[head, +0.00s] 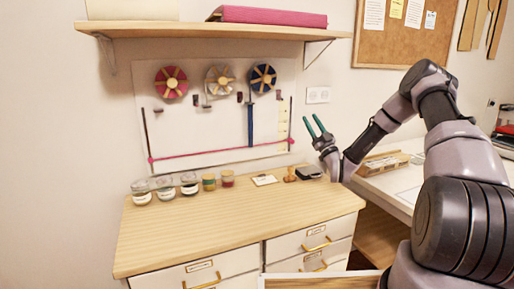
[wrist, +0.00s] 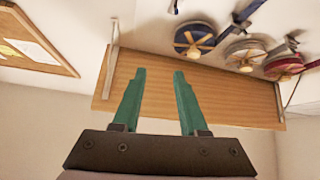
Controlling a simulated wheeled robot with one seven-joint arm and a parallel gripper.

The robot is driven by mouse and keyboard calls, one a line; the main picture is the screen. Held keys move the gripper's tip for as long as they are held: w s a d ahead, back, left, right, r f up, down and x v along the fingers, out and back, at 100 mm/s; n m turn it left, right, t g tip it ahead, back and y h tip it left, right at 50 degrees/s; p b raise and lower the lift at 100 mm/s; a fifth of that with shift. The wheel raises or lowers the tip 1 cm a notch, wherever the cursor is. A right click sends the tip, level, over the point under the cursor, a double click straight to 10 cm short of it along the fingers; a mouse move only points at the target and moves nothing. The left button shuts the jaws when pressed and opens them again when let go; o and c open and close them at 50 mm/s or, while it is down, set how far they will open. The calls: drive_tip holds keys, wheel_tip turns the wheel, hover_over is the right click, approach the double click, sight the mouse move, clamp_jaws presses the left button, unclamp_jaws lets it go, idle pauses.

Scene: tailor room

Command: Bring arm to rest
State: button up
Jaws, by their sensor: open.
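My gripper (head: 315,127) is raised in the air above the right end of the wooden cabinet top (head: 235,213). Its two green fingers are apart, with nothing between them. My arm reaches in from the right side of the head view, bent at the elbow. In the wrist view my gripper (wrist: 158,95) shows open and empty, with the underside of the wooden wall shelf (wrist: 220,92) behind it.
Several jars (head: 189,183) stand along the cabinet's back edge, with a stamp (head: 290,175) and a dark pad (head: 309,172) at the right. Ribbon spools (head: 171,82) hang on the wall board. A white desk (head: 400,182) stands right, behind my arm. The cabinet top's front is clear.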

wheel_tip(320, 180, up, 10)
drive_tip(key=w+a+m+g+h, duration=0.1)
drive_tip(key=w+m+g+h, duration=0.15)
drive_tip(key=g+h, duration=0.25)
drive_tip(key=s+d+r+m+g+h, duration=0.35)
drive_tip(key=s+r+h, duration=0.3)
drive_tip(key=s, duration=0.45)
drive_tip(key=s+m+g, duration=0.6)
drive_tip(key=s+g, duration=0.1)
drive_tip(key=s, duration=2.7)
drive_tip(key=shift+s+d+y, duration=0.25)
drive_tip(key=shift+y, duration=0.2)
drive_tip(key=shift+r, duration=0.1)
